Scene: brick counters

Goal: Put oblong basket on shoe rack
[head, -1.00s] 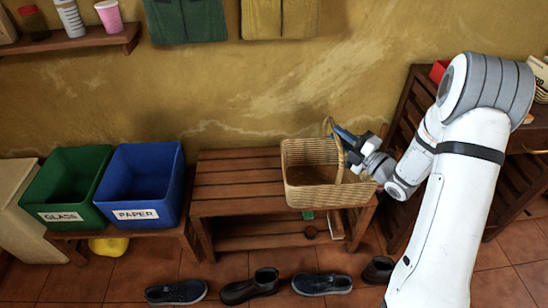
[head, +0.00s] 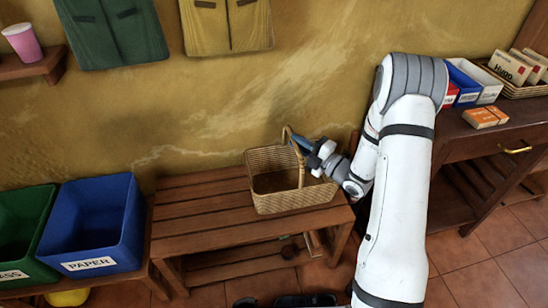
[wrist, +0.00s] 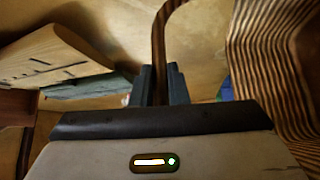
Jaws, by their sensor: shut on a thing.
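The oblong basket (head: 272,203) is tan wicker with a tall arched handle. In the head view it is over the right part of the wooden shoe rack's slatted top (head: 200,213), upright or nearly so; I cannot tell whether it touches the slats. My gripper (head: 299,143) is at the basket's handle, on its right side. In the wrist view the handle (wrist: 158,45) stands between my gripper's two fingers (wrist: 159,84), which are shut on it. The woven basket wall (wrist: 275,65) fills the right of that view. The basket's underside is hidden.
A blue PAPER bin (head: 95,225) and a green bin (head: 22,230) stand left of the rack. A dark wooden console (head: 480,145) with boxes and trays is at the right. Shoes (head: 305,300) lie on the floor in front. The rack's left top is clear.

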